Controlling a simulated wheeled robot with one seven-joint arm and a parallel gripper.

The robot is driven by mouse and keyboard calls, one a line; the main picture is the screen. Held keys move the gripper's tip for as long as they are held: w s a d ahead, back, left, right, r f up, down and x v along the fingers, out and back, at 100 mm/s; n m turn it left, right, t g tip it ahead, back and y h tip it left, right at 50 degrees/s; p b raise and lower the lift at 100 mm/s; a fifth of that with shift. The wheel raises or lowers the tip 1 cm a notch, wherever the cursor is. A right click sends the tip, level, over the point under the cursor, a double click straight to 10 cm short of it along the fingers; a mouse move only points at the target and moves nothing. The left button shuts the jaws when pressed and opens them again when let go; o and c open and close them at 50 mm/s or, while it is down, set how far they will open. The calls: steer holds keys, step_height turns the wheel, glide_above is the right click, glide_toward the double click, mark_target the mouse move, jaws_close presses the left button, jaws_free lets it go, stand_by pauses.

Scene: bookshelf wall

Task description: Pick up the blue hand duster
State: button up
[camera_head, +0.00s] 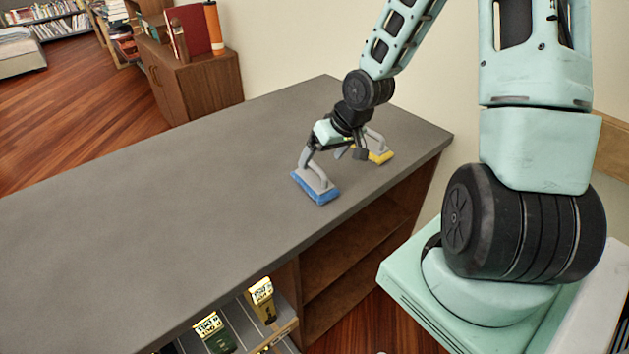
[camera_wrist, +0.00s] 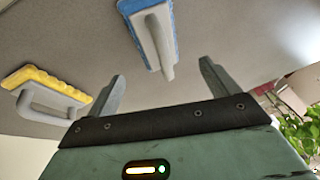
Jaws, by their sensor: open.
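The blue hand duster (camera_head: 316,193) lies on the grey counter top, blue pad down, with a grey handle on top. In the wrist view the duster (camera_wrist: 130,6) is at the top centre, and its grey handle (camera_wrist: 160,45) appears between my two fingers. My gripper (camera_head: 334,156) is open, low over the counter just behind the blue duster. In the wrist view my gripper (camera_wrist: 162,70) has its fingers wide apart with nothing held. I cannot tell whether a finger touches the handle.
A yellow duster (camera_head: 381,157) with a grey handle lies behind and right of the blue one; it shows at left in the wrist view (camera_wrist: 60,84). The counter (camera_head: 170,220) is clear to the left. Yellow-labelled items (camera_head: 262,291) sit on a shelf below its front edge.

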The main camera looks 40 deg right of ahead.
mark_target(311, 173)
steer(key=shift+x, duration=3.3)
steer(key=shift+w+r, duration=0.1)
steer(key=c, duration=1.1)
